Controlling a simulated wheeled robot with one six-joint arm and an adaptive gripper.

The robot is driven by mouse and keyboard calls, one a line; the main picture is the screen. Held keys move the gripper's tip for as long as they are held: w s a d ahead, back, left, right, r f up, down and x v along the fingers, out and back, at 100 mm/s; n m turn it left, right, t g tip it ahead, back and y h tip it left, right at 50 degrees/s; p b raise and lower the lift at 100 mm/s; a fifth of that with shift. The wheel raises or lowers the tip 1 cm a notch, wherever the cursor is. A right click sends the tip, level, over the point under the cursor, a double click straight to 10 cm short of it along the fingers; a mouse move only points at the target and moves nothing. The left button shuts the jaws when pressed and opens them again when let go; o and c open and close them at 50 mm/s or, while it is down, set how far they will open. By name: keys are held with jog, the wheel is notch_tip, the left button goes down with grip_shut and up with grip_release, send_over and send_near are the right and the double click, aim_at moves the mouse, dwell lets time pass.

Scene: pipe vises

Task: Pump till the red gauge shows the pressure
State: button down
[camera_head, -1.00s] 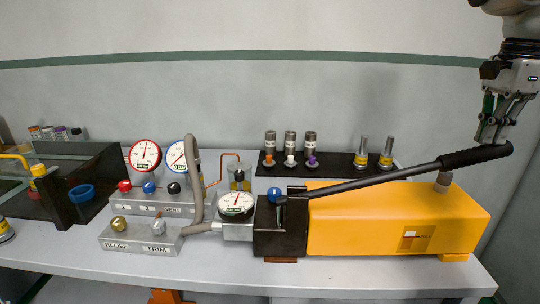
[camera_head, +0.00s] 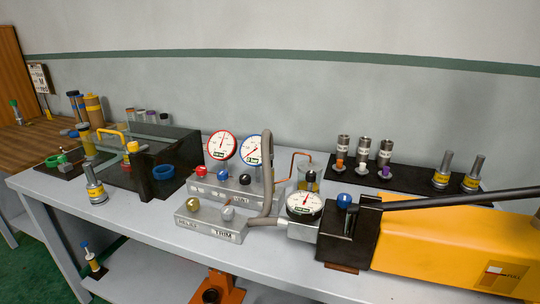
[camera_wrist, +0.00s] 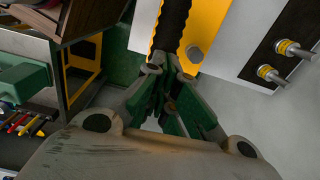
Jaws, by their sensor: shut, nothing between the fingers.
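The red-rimmed gauge (camera_head: 222,145) stands above the valve block, left of a blue-rimmed gauge (camera_head: 256,150). Its needle points roughly upward; the numbers are too small to read. A third, black-rimmed gauge (camera_head: 304,205) sits by the pump's black head. The yellow hand pump (camera_head: 425,245) lies at the right, its black lever (camera_head: 450,200) sloping up out of the frame. In the wrist view the ribbed black handle grip (camera_wrist: 172,25) lies just beyond my gripper (camera_wrist: 176,75). My gripper is shut and empty, its tips close to the grip; contact cannot be told. It is outside the head view.
The valve block (camera_head: 215,222) carries red, blue and black knobs and brass and silver knobs in front, with a grey hose (camera_head: 267,170) arching beside it. Capped fittings stand on a black mat (camera_head: 405,178) behind the pump. A dark tray (camera_head: 170,150) is at the left.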

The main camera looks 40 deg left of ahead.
jog(key=shift+w+d+f, duration=0.1)
jog(key=shift+d+f, duration=0.05)
jog(key=shift+f, duration=0.6)
jog(key=shift+w+d+f, duration=0.1)
jog(key=shift+d+f, duration=0.1)
jog(key=shift+f, duration=0.6)
jog(key=shift+d+f, duration=0.15)
jog(key=shift+f, duration=0.6)
jog(key=shift+w+d+f, duration=0.1)
jog(key=shift+d+f, duration=0.05)
jog(key=shift+f, duration=0.65)
jog(key=shift+d+f, duration=0.2)
jog(key=shift+f, duration=0.55)
jog(key=shift+w+d+f, duration=0.1)
jog(key=shift+d+f, duration=0.05)
jog(key=shift+f, duration=0.65)
jog(key=shift+s+f, duration=0.1)
jog(key=shift+d+f, duration=0.2)
jog(key=shift+f, duration=2)
